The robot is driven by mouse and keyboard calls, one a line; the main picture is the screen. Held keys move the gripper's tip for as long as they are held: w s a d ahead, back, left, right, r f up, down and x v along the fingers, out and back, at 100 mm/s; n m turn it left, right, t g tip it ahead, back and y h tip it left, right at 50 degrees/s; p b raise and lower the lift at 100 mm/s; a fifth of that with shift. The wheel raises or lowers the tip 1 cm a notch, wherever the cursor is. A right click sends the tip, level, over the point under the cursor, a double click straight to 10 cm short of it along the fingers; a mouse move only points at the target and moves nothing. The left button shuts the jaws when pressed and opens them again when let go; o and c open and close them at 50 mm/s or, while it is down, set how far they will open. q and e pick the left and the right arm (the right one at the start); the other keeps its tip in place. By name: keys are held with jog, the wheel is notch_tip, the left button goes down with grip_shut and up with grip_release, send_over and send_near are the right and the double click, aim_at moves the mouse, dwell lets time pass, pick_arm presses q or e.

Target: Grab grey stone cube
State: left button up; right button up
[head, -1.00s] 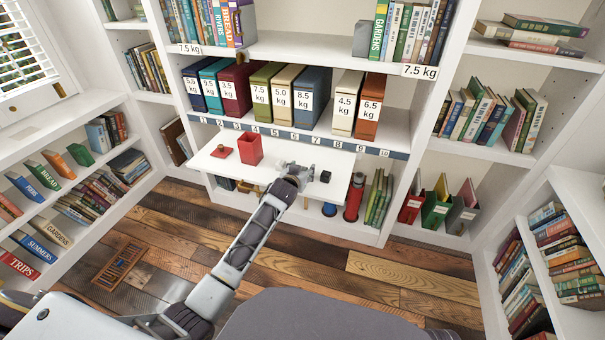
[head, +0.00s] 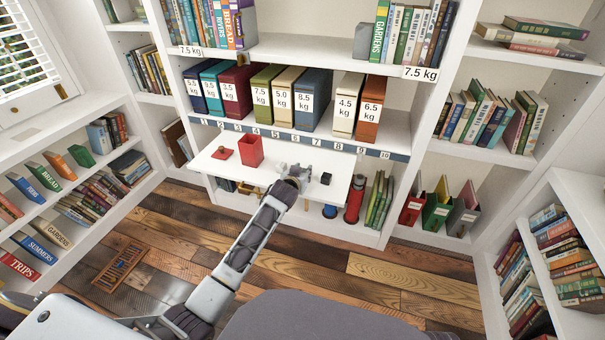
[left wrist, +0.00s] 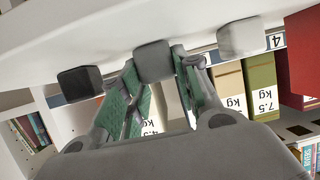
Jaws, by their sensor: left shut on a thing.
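The grey stone cube (left wrist: 153,62) is between the two fingers of my left gripper (left wrist: 155,82) in the left wrist view, which looks upside down. The gripper is shut on it. In the head view my left gripper (head: 296,172) is over the white pull-out board (head: 225,168), and the cube is mostly hidden by the fingers. I cannot tell whether the cube still touches the board. My right gripper is not in view.
A black cube (head: 325,178) and a pale cube (head: 283,166) flank the gripper, close by. A red open box (head: 250,150) and a flat red piece (head: 222,152) lie further left on the board. Weighted binders (head: 312,98) stand on the shelf above.

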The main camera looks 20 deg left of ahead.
pick_arm(q)
jog(key=shift+r, duration=0.7)
notch_tip(320, 180, up, 7)
jog(key=p, duration=0.2)
jog(key=shift+p, duration=0.3)
jog(key=shift+r, duration=0.8)
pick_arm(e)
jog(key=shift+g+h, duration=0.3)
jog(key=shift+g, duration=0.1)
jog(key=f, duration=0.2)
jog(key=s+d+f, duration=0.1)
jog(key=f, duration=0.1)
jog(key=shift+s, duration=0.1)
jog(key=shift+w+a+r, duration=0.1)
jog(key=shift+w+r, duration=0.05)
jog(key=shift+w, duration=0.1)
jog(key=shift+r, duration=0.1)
